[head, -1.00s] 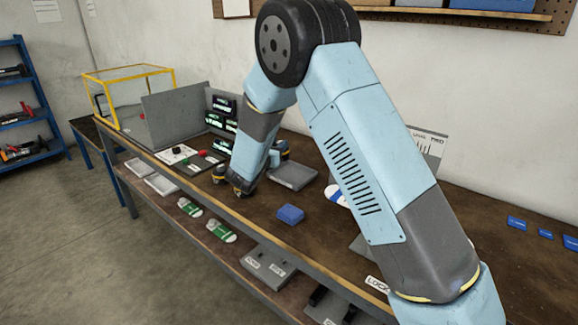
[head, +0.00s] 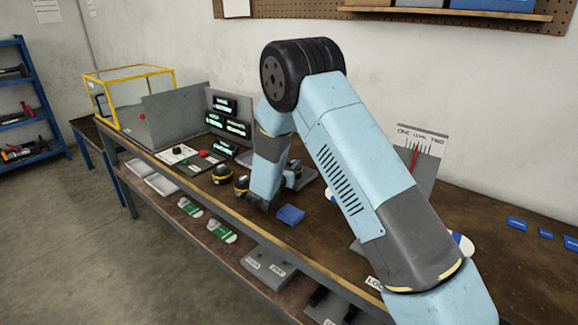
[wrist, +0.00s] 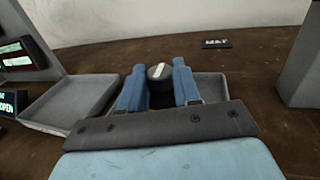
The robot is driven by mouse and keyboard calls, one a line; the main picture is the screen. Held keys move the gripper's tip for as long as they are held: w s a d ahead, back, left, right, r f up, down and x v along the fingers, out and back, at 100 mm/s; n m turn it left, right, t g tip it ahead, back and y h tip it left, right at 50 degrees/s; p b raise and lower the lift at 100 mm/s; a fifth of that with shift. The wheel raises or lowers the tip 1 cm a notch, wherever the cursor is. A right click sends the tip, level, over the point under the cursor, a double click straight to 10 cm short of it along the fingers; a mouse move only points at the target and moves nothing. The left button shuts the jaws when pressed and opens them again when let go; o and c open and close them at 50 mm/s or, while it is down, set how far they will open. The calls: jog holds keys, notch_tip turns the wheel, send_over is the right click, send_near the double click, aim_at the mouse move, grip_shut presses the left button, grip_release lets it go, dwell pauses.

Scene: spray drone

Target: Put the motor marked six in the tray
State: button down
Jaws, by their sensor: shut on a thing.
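In the wrist view my gripper (wrist: 158,73) is shut on a dark round motor (wrist: 158,70) with a pale bar-shaped mark on top; I cannot read a six. A shallow grey tray (wrist: 212,88) lies under or just behind the gripper; I cannot tell whether the motor touches it. A second grey tray (wrist: 60,112) is at the left. In the head view my gripper (head: 293,174) is mostly hidden by my arm, beside the grey tray (head: 309,177). Two dark motors with yellow bands (head: 221,174) (head: 241,185) stand left of my arm.
A blue block (head: 290,214) lies near the bench's front edge. Lit displays (head: 228,124) and a grey panel (head: 175,116) stand at the left. A grey board with a red pointer (head: 420,152) stands at the right. A small label plate (wrist: 216,43) lies behind the tray.

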jog(key=c, duration=0.8)
grip_release()
jog(key=v, duration=1.2)
